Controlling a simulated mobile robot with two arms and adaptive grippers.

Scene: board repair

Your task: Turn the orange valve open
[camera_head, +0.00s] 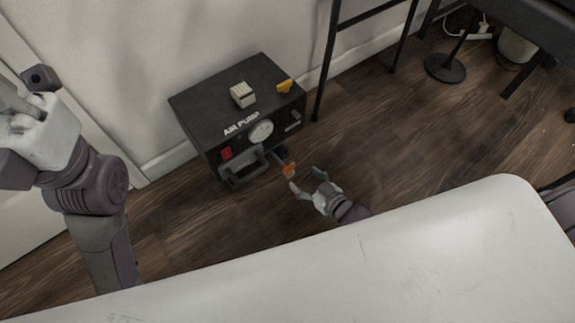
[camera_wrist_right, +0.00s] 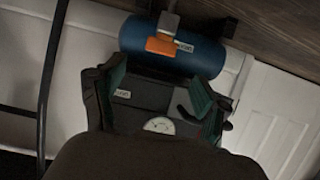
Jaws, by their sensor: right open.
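The orange valve handle (camera_head: 289,169) sticks out low on the front of the black air pump (camera_head: 225,98). In the right wrist view the orange handle (camera_wrist_right: 160,45) sits on a grey stem in front of a blue cylinder. My right gripper (camera_head: 305,179) is open and empty just to the right of the handle. In the wrist view its fingers (camera_wrist_right: 157,78) are spread, with the handle ahead of them and not between the pads. My left gripper (camera_head: 38,100) is partly cut off at the left edge; its fingers are unclear.
A white table (camera_head: 400,235) fills the front, with my right forearm mostly hidden behind it. The pump has a gauge (camera_head: 261,131), a red switch (camera_head: 226,153) and a dark front handle. A black metal frame (camera_head: 327,62) stands right of it.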

